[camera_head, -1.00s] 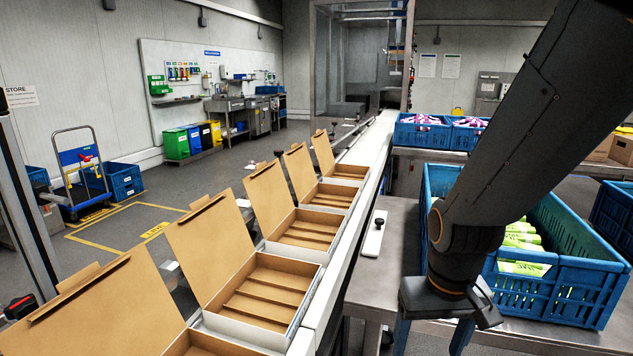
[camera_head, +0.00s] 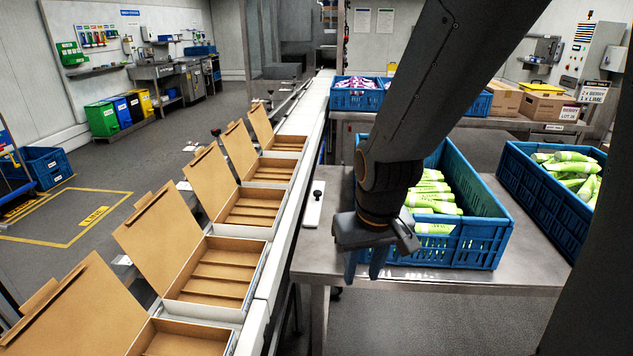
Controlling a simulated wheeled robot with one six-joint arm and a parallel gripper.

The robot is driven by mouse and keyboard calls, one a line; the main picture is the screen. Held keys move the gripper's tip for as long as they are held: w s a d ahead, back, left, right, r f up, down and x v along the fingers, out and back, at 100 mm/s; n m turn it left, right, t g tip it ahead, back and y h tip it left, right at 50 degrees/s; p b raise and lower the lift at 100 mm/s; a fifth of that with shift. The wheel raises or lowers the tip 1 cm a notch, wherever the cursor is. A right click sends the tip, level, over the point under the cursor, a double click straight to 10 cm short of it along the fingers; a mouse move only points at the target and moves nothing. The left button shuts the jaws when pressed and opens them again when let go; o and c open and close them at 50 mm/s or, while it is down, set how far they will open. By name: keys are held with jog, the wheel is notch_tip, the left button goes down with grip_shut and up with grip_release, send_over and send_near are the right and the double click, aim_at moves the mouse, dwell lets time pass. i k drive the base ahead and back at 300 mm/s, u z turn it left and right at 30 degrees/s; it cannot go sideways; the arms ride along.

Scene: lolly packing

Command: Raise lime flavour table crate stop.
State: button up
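A blue crate (camera_head: 462,243) of lime-green packs (camera_head: 432,195) stands on the steel table (camera_head: 480,277) just right of the conveyor. A small white plate with a black knob (camera_head: 317,196), which looks like a stop, lies flat at the table's left edge, left of the crate. My gripper (camera_head: 365,265) hangs, fingers downward, in front of the crate's near left corner, right of and nearer than the plate. Its fingers look apart, with nothing seen between them. My arm hides part of the crate's left wall.
A second blue crate (camera_head: 530,205) of green packs stands at the right. Open cardboard boxes (camera_head: 215,285) line the conveyor (camera_head: 290,190) on the left. Blue crates (camera_head: 357,98) of purple packs and cardboard boxes (camera_head: 545,106) stand on a far table. Floor below the table's front is clear.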

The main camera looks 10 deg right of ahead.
aim_at(313, 212)
jog(key=u, duration=1.45)
jog(key=i, duration=0.4)
jog(key=z, duration=0.35)
